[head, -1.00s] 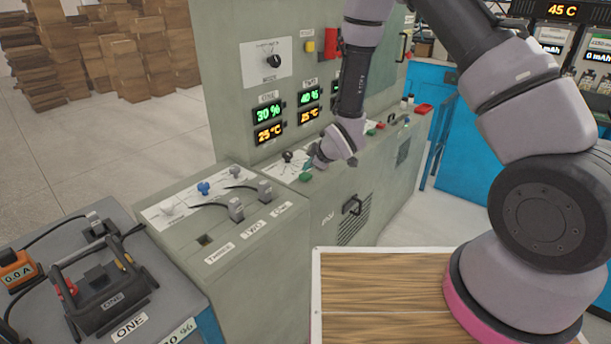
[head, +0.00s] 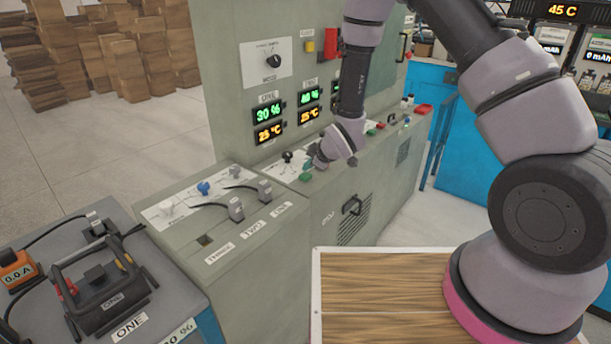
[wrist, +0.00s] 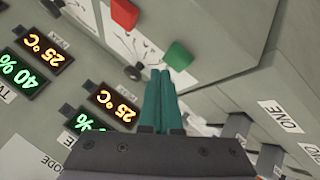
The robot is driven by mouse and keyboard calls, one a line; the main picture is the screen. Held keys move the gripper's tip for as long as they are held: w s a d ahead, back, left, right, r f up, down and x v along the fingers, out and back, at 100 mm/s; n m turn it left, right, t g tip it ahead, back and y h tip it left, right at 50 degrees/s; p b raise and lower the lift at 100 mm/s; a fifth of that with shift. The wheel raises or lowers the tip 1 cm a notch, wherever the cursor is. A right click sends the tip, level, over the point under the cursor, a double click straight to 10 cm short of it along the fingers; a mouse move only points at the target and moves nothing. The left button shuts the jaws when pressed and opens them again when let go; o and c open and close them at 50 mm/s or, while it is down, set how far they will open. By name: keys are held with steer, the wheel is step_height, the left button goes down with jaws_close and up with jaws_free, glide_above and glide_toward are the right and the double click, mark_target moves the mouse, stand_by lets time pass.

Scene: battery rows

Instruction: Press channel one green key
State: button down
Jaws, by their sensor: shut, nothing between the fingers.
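A green key (head: 305,177) sits at the left end of the front ledge of the grey cabinet, below the display marked ONE (head: 268,112). My gripper (head: 312,160) is above that ledge, just beside the green key. In the wrist view my gripper's teal fingers (wrist: 161,74) are shut together and empty. The green key (wrist: 179,56) shows just past the fingertips, slightly to the right. In that view I cannot tell whether the tips touch it. A red key (wrist: 125,14) lies further off at the upper left.
A black knob (head: 287,157) stands on the ledge left of my gripper. More keys line the ledge to the right. A lower grey cabinet (head: 265,250) with plugs and cables stands at the left, and a wooden-topped surface (head: 385,285) is in front.

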mark_target(308, 176)
steer(key=shift+f, duration=0.15)
steer(key=shift+f, duration=0.3)
steer(key=shift+f, duration=0.4)
stand_by(1.1)
steer(key=shift+r, duration=0.85)
steer(key=shift+r, duration=2.5)
